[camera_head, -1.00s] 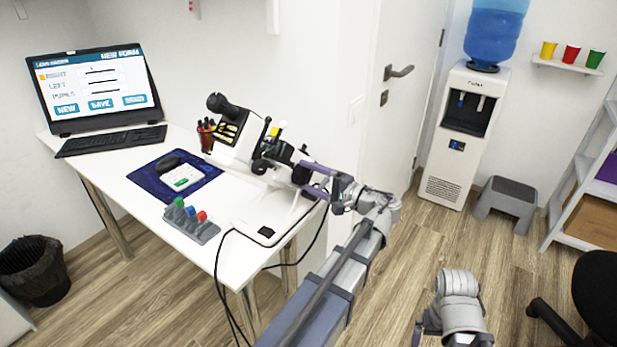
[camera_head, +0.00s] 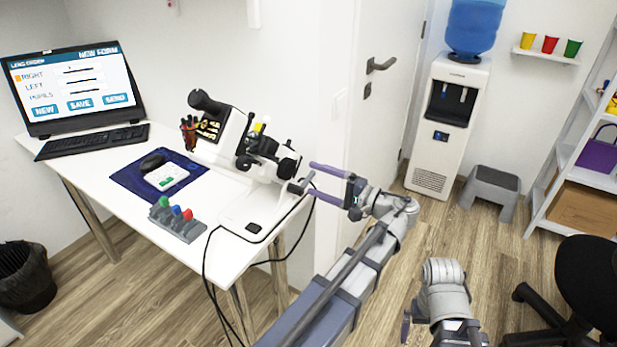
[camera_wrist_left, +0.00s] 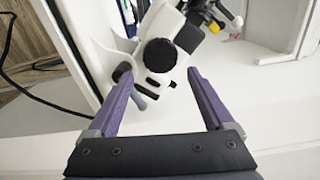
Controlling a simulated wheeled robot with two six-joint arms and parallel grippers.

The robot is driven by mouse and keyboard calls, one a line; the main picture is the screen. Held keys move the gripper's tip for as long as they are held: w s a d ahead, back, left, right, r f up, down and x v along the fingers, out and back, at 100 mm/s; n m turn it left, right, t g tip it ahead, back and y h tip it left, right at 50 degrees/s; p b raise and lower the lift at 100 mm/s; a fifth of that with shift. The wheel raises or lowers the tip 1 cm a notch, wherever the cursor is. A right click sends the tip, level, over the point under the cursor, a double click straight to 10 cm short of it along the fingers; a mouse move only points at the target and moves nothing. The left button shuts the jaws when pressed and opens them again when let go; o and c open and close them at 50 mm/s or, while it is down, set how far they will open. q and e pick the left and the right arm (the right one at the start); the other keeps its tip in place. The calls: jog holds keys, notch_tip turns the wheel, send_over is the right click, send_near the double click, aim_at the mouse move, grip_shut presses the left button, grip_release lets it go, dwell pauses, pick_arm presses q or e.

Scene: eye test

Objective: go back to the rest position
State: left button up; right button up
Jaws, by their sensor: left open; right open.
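My left gripper (camera_head: 302,177) is open and empty, just right of a white and black lens-measuring device (camera_head: 232,150) on the desk. In the left wrist view its two purple fingers (camera_wrist_left: 158,74) are spread, with the device (camera_wrist_left: 155,30) beyond them. A small grey lever (camera_wrist_left: 146,90) of the device shows near the left finger; I cannot tell whether they touch. My right gripper (camera_head: 437,328) is low at the bottom of the head view, over the floor, open and partly cut off by the picture's edge. I see nothing held in it.
A water cooler (camera_head: 446,125), grey stool (camera_head: 490,190), shelf and black chair (camera_head: 590,285) stand right.

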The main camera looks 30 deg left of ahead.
aim_at(291, 170)
dwell(0.4)
pick_arm(q)
jog(key=a, duration=0.7)
jog(key=shift+w, duration=0.25)
jog(key=shift+a, duration=0.35)
jog(key=shift+m, duration=0.6)
